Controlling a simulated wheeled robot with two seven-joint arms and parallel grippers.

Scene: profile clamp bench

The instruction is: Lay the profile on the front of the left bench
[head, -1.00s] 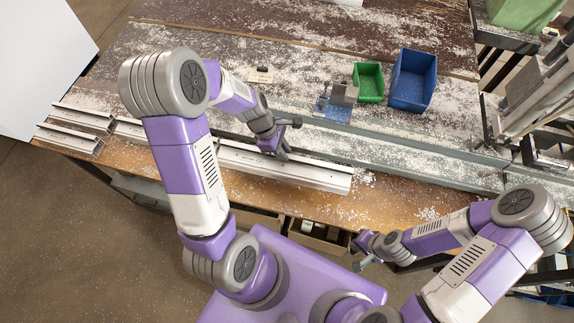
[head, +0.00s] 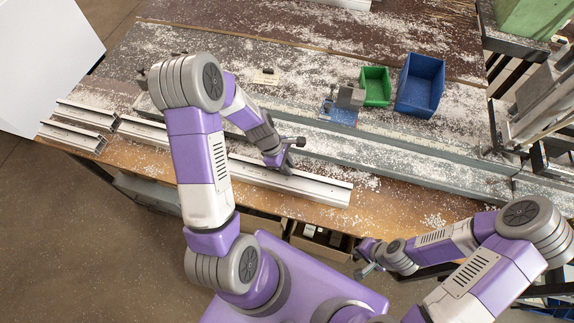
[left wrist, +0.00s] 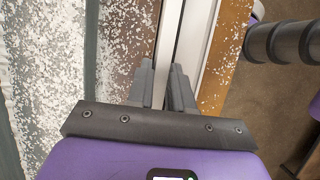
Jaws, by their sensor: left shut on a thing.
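The profile (head: 315,187) is a long, pale metal bar with raised edges. It runs along the front of the left bench (head: 395,207), and my left arm hides its middle. My left gripper (head: 286,166) is over it, right of its middle. In the left wrist view both fingers (left wrist: 168,88) are shut on the profile (left wrist: 184,42), one on each side. I cannot tell if the profile touches the bench top. My right gripper (head: 364,268) is off the bench's front edge, away from the profile; its fingers are too small to read.
Other pale profiles (head: 72,135) lie at the bench's left end. A grey rail (head: 385,152) runs behind the held profile. A small vise (head: 347,101), a green bin (head: 376,86) and a blue bin (head: 420,85) stand further back. White chips litter the top.

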